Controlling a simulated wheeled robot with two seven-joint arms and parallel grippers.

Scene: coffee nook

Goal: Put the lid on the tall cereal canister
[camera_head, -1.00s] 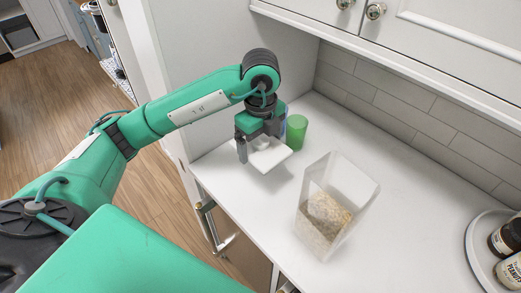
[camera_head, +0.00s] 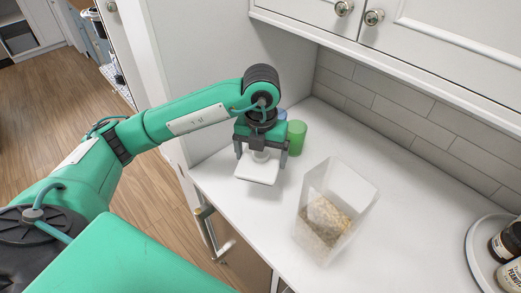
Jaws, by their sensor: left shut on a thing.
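The tall cereal canister (camera_head: 334,208) is clear, open at the top and part filled with cereal. It stands on the white counter, right of my left gripper. My left gripper (camera_head: 262,157) points down and is shut on the knob of a white square lid (camera_head: 256,171). The lid hangs under the fingers, left of the canister and apart from it. How high it is above the counter is hard to tell. My right gripper is not in view.
A green cup-like container (camera_head: 296,138) and a partly hidden blue item (camera_head: 282,115) stand behind my left gripper. A round tray (camera_head: 473,250) with jars is at the right edge. Cabinets (camera_head: 420,45) overhang the back. The counter (camera_head: 410,215) between canister and tray is clear.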

